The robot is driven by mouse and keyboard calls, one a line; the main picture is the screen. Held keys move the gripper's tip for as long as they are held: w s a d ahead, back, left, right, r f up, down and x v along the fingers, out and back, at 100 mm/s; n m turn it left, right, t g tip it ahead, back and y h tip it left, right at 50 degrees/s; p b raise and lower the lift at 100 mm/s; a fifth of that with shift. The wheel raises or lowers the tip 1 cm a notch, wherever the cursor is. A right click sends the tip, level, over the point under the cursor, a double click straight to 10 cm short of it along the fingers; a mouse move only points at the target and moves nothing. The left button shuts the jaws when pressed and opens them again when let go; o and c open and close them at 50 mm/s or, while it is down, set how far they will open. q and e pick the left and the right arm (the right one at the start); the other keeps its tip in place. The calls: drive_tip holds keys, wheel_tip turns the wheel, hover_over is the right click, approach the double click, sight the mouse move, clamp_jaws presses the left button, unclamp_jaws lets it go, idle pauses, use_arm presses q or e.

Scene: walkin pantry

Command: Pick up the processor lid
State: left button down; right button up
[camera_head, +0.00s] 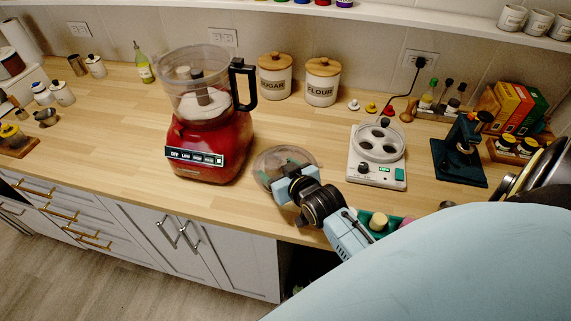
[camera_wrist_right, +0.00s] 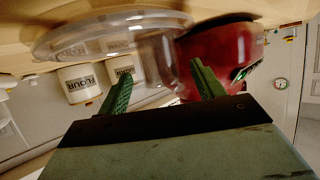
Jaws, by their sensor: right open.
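The clear processor lid (camera_head: 268,158) lies on the wooden counter, right of the red food processor (camera_head: 205,145) with its open clear bowl. My right gripper (camera_head: 291,178) is over the front part of the lid and hides some of it. In the right wrist view, whose picture is upside down, the lid (camera_wrist_right: 95,35) spans the top, and its clear tube rises toward the space between my two green fingers (camera_wrist_right: 163,70). The fingers are apart and open; I cannot tell whether they touch the tube. My left gripper is not in view.
Sugar (camera_head: 274,78) and flour (camera_head: 322,84) canisters stand behind at the wall. A white appliance (camera_head: 377,160) with a round top is to the right, with a dark machine (camera_head: 460,155) beyond it. The counter's front edge is close below the lid.

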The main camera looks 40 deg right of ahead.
drive_tip(key=x, duration=0.4)
drive_tip(key=shift+r, duration=0.15)
drive_tip(key=c, duration=1.2)
